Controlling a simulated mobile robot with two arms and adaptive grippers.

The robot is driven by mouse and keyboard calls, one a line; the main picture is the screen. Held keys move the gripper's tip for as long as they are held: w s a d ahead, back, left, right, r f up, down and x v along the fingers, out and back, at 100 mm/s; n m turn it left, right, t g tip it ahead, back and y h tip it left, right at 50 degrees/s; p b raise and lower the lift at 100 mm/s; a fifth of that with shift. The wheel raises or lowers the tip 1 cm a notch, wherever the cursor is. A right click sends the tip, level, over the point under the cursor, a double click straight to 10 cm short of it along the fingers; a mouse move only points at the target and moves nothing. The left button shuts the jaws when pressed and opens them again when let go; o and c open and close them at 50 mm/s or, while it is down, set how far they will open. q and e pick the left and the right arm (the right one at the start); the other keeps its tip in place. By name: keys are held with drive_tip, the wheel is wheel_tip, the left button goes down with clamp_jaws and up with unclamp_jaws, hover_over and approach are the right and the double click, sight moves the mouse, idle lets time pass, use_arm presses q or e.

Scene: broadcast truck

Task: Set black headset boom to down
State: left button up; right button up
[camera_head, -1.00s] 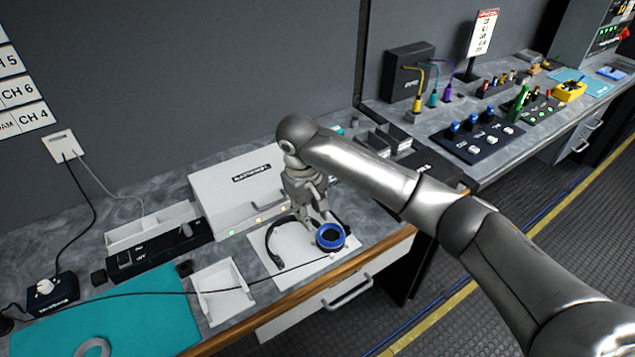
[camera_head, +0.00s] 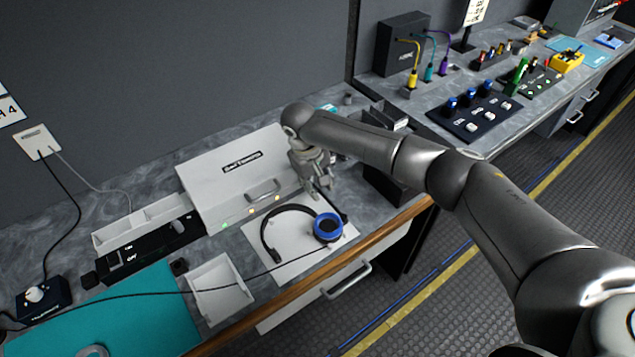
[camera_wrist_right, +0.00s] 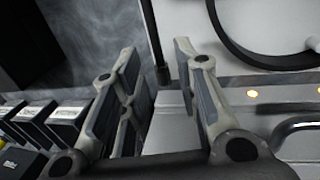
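The black headset (camera_head: 271,232) lies on a white mat (camera_head: 290,262) at the front of the counter, its blue-rimmed ear cup (camera_head: 328,228) at the right. The headband (camera_wrist_right: 235,45) curves at upper right. My left gripper is out of view.
A white box (camera_head: 215,190) with small lights stands behind the headset. A white tray (camera_head: 222,285), a teal mat (camera_head: 130,318) and a black switch panel (camera_head: 150,250) are to the left. A cable crosses the white mat. Dark slotted holders (camera_head: 385,120) stand right of the gripper.

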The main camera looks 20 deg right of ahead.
drive_tip(key=shift+f, duration=0.3)
drive_tip(key=shift+c, duration=0.6)
clamp_jaws()
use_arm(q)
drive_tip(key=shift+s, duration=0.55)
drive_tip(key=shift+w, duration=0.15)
